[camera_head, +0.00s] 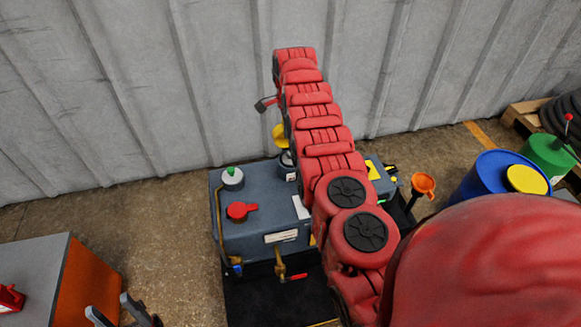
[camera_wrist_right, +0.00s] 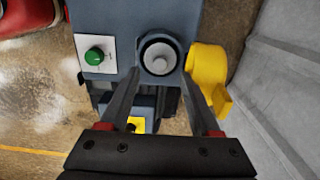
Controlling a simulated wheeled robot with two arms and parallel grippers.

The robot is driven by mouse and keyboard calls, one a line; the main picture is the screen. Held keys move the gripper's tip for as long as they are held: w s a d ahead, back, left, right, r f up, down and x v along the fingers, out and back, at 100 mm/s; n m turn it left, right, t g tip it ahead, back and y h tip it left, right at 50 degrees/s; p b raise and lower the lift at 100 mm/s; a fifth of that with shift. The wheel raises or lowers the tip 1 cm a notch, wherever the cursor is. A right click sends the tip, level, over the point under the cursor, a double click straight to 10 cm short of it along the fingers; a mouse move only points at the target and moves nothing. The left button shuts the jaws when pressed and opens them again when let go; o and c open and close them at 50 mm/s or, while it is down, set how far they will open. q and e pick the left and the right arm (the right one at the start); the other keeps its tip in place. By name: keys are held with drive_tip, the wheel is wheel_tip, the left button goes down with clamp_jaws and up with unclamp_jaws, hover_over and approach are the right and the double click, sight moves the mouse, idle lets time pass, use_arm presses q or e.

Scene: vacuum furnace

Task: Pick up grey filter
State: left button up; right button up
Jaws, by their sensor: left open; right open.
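The grey filter (camera_wrist_right: 160,58) is a round grey cap on a dark ring, on the blue-grey machine (camera_wrist_right: 168,18), in the right wrist view. In the head view, what looks like the filter (camera_head: 286,161) is partly hidden by my right arm on the machine (camera_head: 262,237). My right gripper (camera_wrist_right: 160,72) is open, its fingertips at either side of the filter's lower edge; contact cannot be told. The head view hides this gripper behind the arm. My left gripper (camera_head: 122,311) is open and empty at the bottom left edge of the head view, away from the machine.
A yellow part (camera_wrist_right: 208,75) sits close beside the filter. A green button (camera_wrist_right: 95,56) is on a white plate. A red knob (camera_head: 241,210) is on the machine's top. A corrugated wall (camera_head: 160,90) stands behind. An orange cabinet (camera_head: 88,283) is at left, blue barrel (camera_head: 487,178) at right.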

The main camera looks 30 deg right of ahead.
sight(291, 163)
drive_tip(key=f+b, duration=0.1)
drive_tip(key=f, duration=0.1)
drive_tip(key=f+b, duration=0.1)
drive_tip(key=f, duration=0.2)
drive_tip(key=shift+d+f+b, duration=0.2)
drive_tip(key=shift+f+b, duration=0.1)
drive_tip(key=shift+b, duration=0.1)
drive_tip(key=shift+r, duration=0.1)
clamp_jaws()
idle(0.9)
